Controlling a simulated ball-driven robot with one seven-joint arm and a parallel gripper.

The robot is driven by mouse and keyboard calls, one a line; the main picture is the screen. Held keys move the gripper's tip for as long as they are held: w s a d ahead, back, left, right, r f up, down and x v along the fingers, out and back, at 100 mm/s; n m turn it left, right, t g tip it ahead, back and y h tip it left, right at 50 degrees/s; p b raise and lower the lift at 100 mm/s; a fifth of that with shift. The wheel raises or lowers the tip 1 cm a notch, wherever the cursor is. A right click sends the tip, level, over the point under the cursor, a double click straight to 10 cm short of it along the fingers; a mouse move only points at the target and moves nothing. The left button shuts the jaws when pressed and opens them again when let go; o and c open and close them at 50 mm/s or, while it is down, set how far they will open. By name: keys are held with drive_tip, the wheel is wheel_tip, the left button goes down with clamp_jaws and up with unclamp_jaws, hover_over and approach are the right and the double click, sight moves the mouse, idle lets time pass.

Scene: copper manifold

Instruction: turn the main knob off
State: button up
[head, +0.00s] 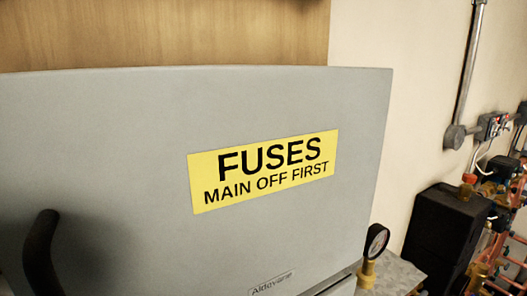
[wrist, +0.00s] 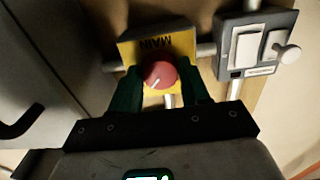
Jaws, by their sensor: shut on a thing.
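The main knob (wrist: 160,75) is a round red knob with a white pointer mark, on a yellow plate (wrist: 182,45) that reads MAIN in the wrist view. My gripper (wrist: 162,88) has its two dark green fingers on either side of the red knob and is shut on it. The white mark runs slantwise across the knob's face. In the head view neither the knob nor my gripper shows; a grey panel (head: 110,140) with a yellow FUSES, MAIN OFF FIRST label (head: 264,170) fills most of the picture.
A grey box with white switches (wrist: 258,45) and a white round knob sits right of the yellow plate. A grey panel with a black handle (wrist: 22,122) stands at the left. In the head view a gauge (head: 376,241) and a black box (head: 440,235) are at the right.

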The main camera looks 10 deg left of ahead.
drive_tip(key=shift+n, duration=0.3)
drive_tip(key=n+p, duration=0.2)
drive_tip(key=n, duration=1.5)
drive_tip(key=shift+n, duration=0.4)
idle(0.4)
drive_tip(key=o, duration=0.8)
drive_tip(key=shift+o, duration=1.2)
drive_tip(key=shift+r, duration=0.1)
